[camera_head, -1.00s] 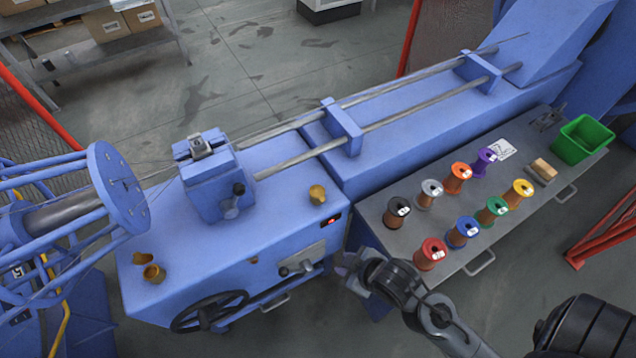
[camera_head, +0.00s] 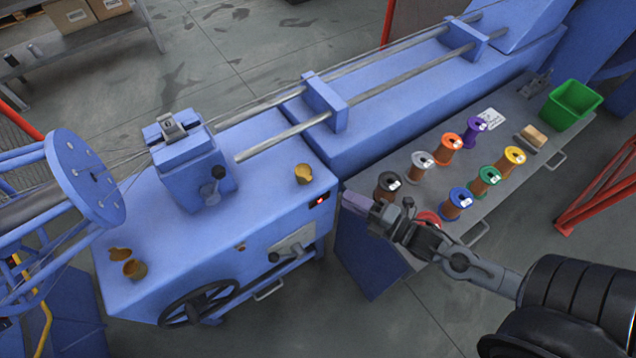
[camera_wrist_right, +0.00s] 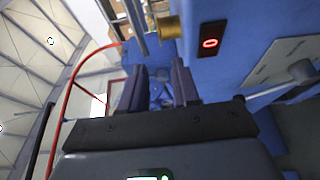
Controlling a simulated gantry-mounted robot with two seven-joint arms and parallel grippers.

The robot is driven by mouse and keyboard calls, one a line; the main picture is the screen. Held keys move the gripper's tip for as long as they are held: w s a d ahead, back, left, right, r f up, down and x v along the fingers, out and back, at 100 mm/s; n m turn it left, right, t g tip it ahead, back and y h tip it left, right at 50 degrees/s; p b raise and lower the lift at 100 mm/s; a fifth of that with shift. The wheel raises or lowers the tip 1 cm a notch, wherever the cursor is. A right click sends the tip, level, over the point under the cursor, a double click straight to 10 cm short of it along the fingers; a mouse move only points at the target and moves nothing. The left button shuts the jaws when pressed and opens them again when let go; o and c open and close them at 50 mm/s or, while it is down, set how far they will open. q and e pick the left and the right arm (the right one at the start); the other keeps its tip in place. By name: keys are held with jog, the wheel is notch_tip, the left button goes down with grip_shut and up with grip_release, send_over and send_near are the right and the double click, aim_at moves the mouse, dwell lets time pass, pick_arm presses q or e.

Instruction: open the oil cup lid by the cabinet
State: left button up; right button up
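A brass oil cup (camera_head: 303,174) stands on the blue machine top near its right edge, beside the red-lit switch. Its lid looks shut. My right gripper (camera_head: 350,199) is right of the first cup, near the machine's side, touching nothing I can make out. In the right wrist view its two fingers (camera_wrist_right: 158,80) are apart and empty. My left gripper is not in view.
The red-lit switch (camera_head: 319,202) is on the machine's side, close to my right gripper. A grey table (camera_head: 425,205) with several wire spools and a green bin (camera_head: 571,105) is at right. A black handwheel (camera_head: 198,303) is at the front. Metal rods (camera_head: 285,142) run behind the cup.

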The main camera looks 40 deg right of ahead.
jog(key=b, duration=0.2)
send_near(305, 172)
jog(key=w, duration=0.1)
jog(key=w+a, duration=0.1)
jog(key=w, duration=0.1)
jog(key=shift+w+a+f, duration=0.15)
jog(key=shift+a, duration=0.15)
jog(key=shift+x, duration=1.05)
grip_shut()
